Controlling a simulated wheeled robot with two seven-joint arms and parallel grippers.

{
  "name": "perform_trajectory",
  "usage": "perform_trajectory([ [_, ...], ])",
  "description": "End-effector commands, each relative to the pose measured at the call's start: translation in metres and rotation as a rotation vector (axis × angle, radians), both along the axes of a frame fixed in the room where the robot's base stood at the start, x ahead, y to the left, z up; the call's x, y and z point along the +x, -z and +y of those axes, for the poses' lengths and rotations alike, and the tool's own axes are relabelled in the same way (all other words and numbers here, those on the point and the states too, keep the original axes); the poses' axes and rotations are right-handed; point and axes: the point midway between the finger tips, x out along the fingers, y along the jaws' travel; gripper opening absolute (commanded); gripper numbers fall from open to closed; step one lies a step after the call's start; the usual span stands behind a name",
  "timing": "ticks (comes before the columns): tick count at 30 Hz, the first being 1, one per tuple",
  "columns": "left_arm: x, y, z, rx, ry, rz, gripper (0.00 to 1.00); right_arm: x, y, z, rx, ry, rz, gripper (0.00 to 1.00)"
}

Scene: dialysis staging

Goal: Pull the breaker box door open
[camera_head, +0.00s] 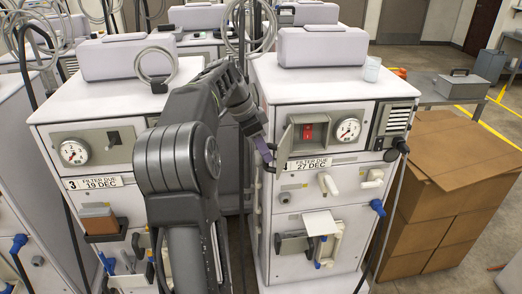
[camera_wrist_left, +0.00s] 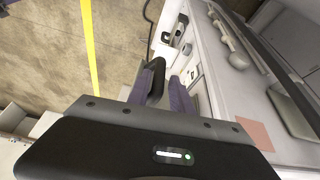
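The breaker box (camera_head: 308,133) is on the front of the right-hand machine, with a red switch showing inside. Its grey door (camera_head: 284,148) stands swung out to the left of the box opening. My left gripper (camera_head: 265,150) is at the door's outer left side, its purple fingers partly hidden by my arm. In the left wrist view the two purple fingers of my left gripper (camera_wrist_left: 162,92) stand apart. A dark piece (camera_wrist_left: 156,78) shows by the left finger; I cannot tell if it touches. My right gripper is not in view.
A round gauge (camera_head: 347,130) sits right of the box, above a "FILTER DUE 27 DEC" label (camera_head: 310,163). Another machine (camera_head: 100,105) stands to the left. Cardboard boxes (camera_head: 430,215) stand to the right. A clear cup (camera_head: 371,69) is on the machine top.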

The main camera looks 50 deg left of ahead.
Motion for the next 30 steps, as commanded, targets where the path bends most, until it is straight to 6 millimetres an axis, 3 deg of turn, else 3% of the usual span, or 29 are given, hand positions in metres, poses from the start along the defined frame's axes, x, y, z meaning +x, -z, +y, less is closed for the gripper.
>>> perform_trajectory([
  [6, 0.0040, -0.0039, -0.0010, 0.002, 0.001, -0.013, 0.38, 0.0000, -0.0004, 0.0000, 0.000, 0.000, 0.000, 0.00],
  [30, -0.0005, -0.0017, 0.0006, 0.001, -0.002, -0.002, 0.38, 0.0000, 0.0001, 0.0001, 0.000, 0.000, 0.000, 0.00],
])
